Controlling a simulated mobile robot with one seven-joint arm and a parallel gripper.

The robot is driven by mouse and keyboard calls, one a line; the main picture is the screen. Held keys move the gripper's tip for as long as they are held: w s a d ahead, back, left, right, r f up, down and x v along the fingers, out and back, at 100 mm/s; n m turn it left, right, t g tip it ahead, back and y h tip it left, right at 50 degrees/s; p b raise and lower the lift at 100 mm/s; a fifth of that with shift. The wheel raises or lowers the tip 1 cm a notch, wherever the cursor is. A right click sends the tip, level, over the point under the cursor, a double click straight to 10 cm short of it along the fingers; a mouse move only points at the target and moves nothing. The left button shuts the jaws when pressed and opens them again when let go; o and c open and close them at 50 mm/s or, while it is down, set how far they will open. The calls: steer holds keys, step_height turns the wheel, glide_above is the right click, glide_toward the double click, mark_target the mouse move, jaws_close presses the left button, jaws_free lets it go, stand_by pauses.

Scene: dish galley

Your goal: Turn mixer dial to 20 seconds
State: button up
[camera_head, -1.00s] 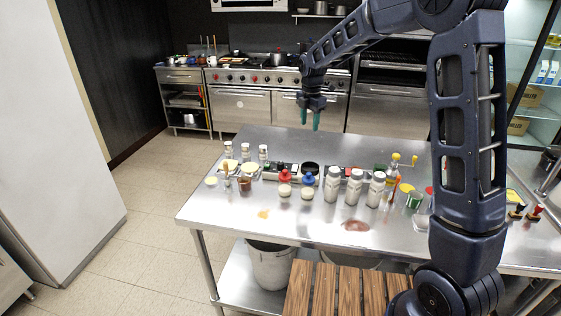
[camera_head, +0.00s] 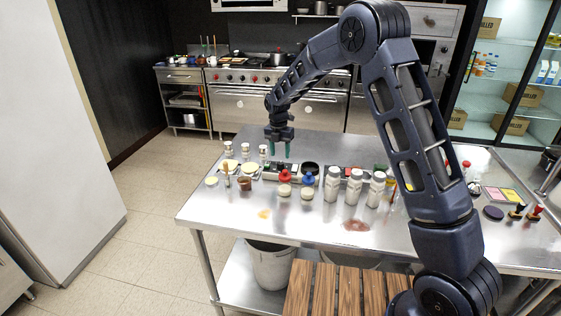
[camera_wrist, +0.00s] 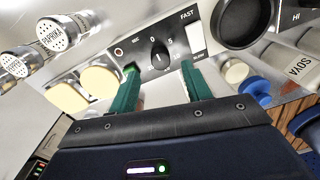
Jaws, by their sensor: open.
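The mixer dial (camera_wrist: 160,56) is a round black knob with a white mark on a dark panel in the wrist view. The numbers 0 and 5 show near it; other numbers are hidden or too small to read. The mixer (camera_head: 283,169) is a small low unit on the steel table. My gripper (camera_wrist: 157,72) has green fingers, open and apart, with the dial between and just beyond their tips. In the head view my gripper (camera_head: 277,150) points down above the mixer. I cannot tell whether a finger touches the panel.
Shakers (camera_wrist: 55,37) and pale yellow round items (camera_wrist: 100,80) stand left of the panel. A black round bowl (camera_wrist: 243,20) lies to its right. Bottles with red (camera_head: 285,177) and blue (camera_head: 308,179) caps stand in front.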

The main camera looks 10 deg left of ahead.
mark_target(281, 162)
steer(key=shift+d+f, duration=0.1)
steer(key=shift+f, duration=2.2)
steer(key=c, duration=1)
